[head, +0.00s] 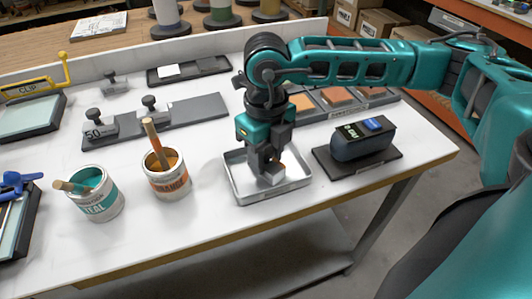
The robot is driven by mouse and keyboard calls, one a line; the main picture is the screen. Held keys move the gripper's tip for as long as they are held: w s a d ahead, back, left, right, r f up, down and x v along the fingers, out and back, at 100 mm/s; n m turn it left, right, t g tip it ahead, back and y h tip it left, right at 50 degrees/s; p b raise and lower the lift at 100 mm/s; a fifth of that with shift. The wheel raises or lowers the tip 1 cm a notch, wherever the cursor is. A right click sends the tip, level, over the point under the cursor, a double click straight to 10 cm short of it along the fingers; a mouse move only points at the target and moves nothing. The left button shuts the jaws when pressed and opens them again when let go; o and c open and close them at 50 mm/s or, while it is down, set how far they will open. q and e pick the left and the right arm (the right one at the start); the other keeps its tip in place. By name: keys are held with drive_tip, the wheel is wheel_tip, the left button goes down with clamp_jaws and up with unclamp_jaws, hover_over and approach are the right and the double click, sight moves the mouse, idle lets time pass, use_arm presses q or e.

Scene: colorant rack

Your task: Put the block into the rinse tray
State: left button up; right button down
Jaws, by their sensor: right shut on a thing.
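My right gripper (270,164) points down over the rinse tray (234,178), a shallow, light metal tray near the table's front edge. The fingers hide the block's upper part. My left gripper is not in view.
An orange can (168,182) and a teal can (97,200), each with a stick, stand left of the tray. A dark device (360,143) on a black base is close on the right. A grey strip with weights (190,112) lies behind.

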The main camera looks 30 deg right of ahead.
drive_tip(key=shift+f, duration=0.1)
drive_tip(key=c, duration=0.7)
unclamp_jaws()
drive_tip(key=shift+r, duration=0.35)
wheel_tip(320, 180, up, 12)
drive_tip(key=shift+f, duration=0.15)
